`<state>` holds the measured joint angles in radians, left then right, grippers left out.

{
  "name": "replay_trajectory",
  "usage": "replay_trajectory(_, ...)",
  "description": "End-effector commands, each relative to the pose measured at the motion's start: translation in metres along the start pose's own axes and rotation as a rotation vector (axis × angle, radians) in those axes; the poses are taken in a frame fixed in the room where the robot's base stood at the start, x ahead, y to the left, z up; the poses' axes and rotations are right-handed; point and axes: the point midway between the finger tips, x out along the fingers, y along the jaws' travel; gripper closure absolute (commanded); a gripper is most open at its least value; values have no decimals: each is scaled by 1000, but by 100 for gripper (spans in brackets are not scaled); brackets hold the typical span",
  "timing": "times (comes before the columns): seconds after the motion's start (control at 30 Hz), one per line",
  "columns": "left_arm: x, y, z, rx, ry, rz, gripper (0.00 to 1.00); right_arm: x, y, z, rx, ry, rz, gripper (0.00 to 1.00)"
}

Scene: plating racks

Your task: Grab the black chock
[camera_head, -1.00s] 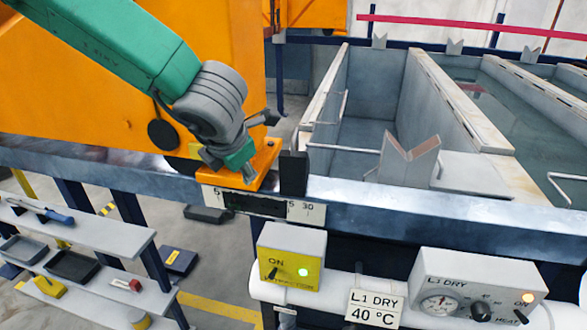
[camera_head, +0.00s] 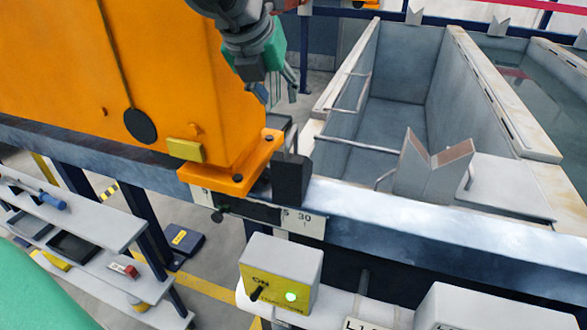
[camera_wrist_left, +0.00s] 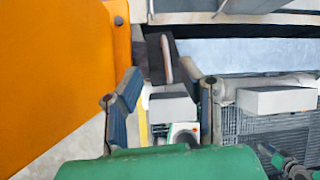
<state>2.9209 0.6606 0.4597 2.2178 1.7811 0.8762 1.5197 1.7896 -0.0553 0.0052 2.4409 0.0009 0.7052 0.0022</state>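The black chock (camera_head: 291,180) stands upright on the steel rail, just right of the orange foot plate of the big orange body. In the left wrist view the black chock (camera_wrist_left: 155,58) shows ahead, between the lines of the two fingers, with a pale pinkish strip on it. My left gripper (camera_head: 277,88) hangs above and behind the chock, apart from it, with its fingers pointing down. In the left wrist view the left gripper (camera_wrist_left: 160,80) has its fingers spread with nothing between them. A dark and green part at that view's lower right may be my right gripper (camera_wrist_left: 287,162).
The orange body (camera_head: 130,80) stands close on the left. A grey tank (camera_head: 395,115) with a V-shaped support (camera_head: 430,165) lies to the right. A switch box (camera_head: 280,272) sits below the rail. Shelves with tools (camera_head: 90,220) are at lower left.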

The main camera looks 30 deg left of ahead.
Motion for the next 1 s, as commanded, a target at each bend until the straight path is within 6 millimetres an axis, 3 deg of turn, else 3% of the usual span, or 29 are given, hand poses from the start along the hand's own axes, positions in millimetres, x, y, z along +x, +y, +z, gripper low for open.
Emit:
replay_trajectory(0.2,45,-5,-2,7,2,7,67,5,0,1,1,-1,0,60)
replay_trajectory(0.47,66,2,-1,4,2,2,67,7,0,0,1,0,1,60)
replay_trajectory(0.73,105,7,-8,3,5,2,67,10,0,1,1,0,0,60)
replay_trajectory(1.0,112,2,-9,5,-1,3,67,10,0,1,1,0,0,60)
